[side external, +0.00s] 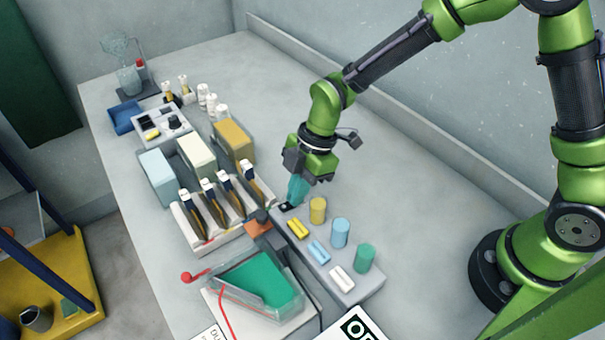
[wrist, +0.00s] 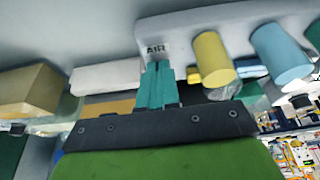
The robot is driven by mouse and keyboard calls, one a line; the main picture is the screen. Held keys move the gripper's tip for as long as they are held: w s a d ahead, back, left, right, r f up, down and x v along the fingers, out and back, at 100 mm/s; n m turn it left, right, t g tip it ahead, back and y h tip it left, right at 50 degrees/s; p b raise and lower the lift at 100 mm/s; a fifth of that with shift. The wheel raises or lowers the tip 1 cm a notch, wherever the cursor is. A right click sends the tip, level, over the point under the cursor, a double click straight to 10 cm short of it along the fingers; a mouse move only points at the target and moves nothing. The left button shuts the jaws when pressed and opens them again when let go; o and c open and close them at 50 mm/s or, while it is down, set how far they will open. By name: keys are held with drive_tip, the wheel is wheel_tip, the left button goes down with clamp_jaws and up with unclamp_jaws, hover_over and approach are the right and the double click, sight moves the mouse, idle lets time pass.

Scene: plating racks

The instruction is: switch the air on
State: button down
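A small black part (side external: 286,207), perhaps the air switch, sits at the far left end of a grey panel block (side external: 348,292). My gripper (side external: 294,199) has teal fingers pointing down beside the black part, close above the block. In the wrist view the teal fingers (wrist: 157,68) lie together just below the AIR label, with nothing visible between them. The fingers hide any switch there, so I cannot tell its position or whether they touch it.
Yellow (side external: 318,210), blue (side external: 340,233) and green (side external: 364,258) cylinders stand along the block, near the fingers. Coloured bars lie beside them. A rack (side external: 222,238) with several dark upright pieces and a clear bin with green inside (side external: 258,285) are left.

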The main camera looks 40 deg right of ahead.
drive_tip(key=shift+s+d+f, duration=0.1)
drive_tip(key=shift+d+f, duration=0.15)
drive_tip(key=shift+f, duration=0.1)
